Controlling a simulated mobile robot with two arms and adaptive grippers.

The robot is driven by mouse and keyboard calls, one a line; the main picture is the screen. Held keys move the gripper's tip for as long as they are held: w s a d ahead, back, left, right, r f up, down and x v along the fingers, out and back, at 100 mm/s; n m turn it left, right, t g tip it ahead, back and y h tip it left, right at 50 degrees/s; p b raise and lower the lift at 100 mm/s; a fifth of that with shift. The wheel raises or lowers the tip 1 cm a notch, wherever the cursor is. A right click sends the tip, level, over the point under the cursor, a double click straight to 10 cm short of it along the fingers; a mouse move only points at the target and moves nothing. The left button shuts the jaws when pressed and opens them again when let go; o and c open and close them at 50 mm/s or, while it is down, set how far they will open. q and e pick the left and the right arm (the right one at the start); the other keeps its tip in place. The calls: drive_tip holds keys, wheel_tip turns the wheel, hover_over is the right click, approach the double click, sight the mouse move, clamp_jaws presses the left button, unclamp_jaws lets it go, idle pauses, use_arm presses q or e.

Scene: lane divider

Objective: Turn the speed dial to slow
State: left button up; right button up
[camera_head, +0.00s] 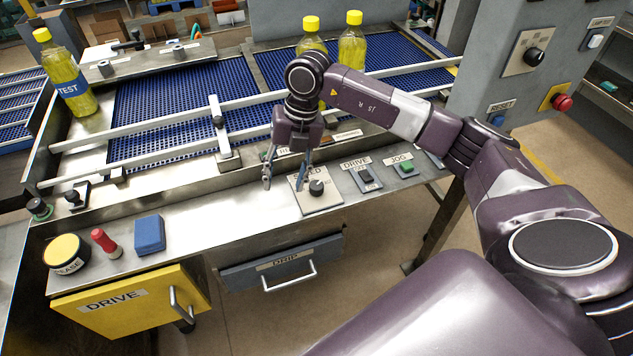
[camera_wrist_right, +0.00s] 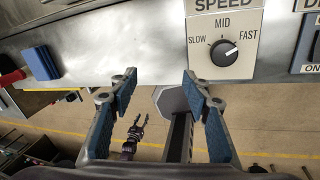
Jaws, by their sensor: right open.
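The speed dial is a black round knob (camera_wrist_right: 223,53) on a cream plate marked SLOW, MID and FAST. Its white pointer aims up and right, toward FAST. The dial also shows in the head view (camera_head: 317,187) on the metal console. My right gripper (camera_head: 285,178) points down just left of the dial plate, apart from the knob. In the right wrist view my right gripper (camera_wrist_right: 158,80) is open and empty, with the knob beyond and to the right of its fingertips. A small dark gripper, apparently my left one (camera_wrist_right: 138,128), shows low over the floor; its opening is unclear.
Drive (camera_head: 365,177) and jog (camera_head: 404,166) switches sit right of the dial. Conveyor rails (camera_head: 180,124) and yellow bottles (camera_head: 351,42) lie behind.

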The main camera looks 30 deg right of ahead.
sight(317, 184)
drive_tip(key=d+h, duration=0.1)
drive_tip(key=d, duration=0.1)
drive_tip(key=d+r+m+h, duration=0.1)
drive_tip(key=d, duration=0.5)
drive_tip(key=shift+s+r+g+h, duration=0.2)
drive_tip(key=shift+s+g+h, duration=0.1)
drive_tip(key=shift+h, duration=0.1)
drive_tip(key=shift+d+f+m, duration=0.2)
drive_tip(key=shift+m, duration=0.1)
wheel_tip(317, 184, down, 6)
drive_tip(key=shift+a+f+p, duration=0.1)
drive_tip(key=shift+p, duration=1.1)
drive_tip(key=shift+f, duration=0.55)
drive_tip(key=shift+c, duration=0.2)
drive_tip(key=c, duration=1.1)
